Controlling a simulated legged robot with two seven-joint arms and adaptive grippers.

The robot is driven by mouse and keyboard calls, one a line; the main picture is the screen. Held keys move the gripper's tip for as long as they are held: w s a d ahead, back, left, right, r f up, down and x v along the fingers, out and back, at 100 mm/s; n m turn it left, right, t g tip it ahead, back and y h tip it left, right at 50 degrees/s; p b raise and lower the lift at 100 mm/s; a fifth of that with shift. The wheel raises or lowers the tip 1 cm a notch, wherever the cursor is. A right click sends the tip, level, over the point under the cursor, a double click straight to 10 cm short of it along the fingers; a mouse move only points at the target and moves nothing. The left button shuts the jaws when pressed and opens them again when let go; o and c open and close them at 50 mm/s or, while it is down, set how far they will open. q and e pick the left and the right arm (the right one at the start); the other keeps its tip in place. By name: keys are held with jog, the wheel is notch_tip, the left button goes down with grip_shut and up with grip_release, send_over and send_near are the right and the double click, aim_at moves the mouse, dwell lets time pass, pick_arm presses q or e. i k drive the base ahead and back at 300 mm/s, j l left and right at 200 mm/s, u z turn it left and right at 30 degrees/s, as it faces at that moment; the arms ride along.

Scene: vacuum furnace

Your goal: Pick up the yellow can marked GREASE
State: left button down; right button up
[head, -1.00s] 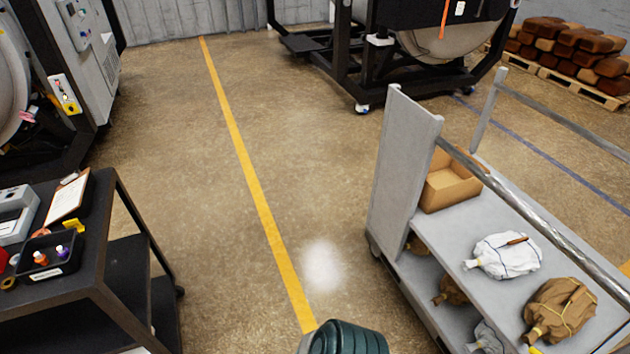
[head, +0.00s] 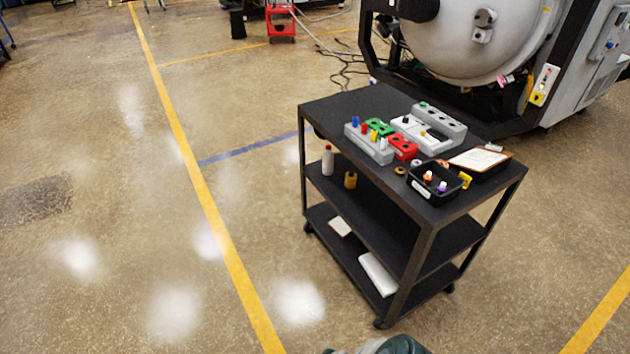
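A small amber-yellow can (head: 350,180) stands upright on the middle shelf of a black three-level cart (head: 410,240), near the shelf's left edge. Its marking is too small to read. A white bottle with a red cap (head: 328,160) stands to its left on the same shelf. Neither of my grippers is in view. Only a dark rounded part, probably mine, shows at the bottom edge, well apart from the can.
The cart top holds grey holders (head: 368,143), a black tray (head: 434,184) and a clipboard (head: 480,160). A large round furnace (head: 470,40) stands behind the cart. Open floor with yellow lines (head: 210,210) lies to the left and front.

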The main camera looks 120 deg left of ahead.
aim_at(350, 178)
jog(key=u, duration=3.7)
jog(key=z, duration=0.45)
jog(key=i+j+z, duration=0.7)
jog(key=j+z, duration=0.25)
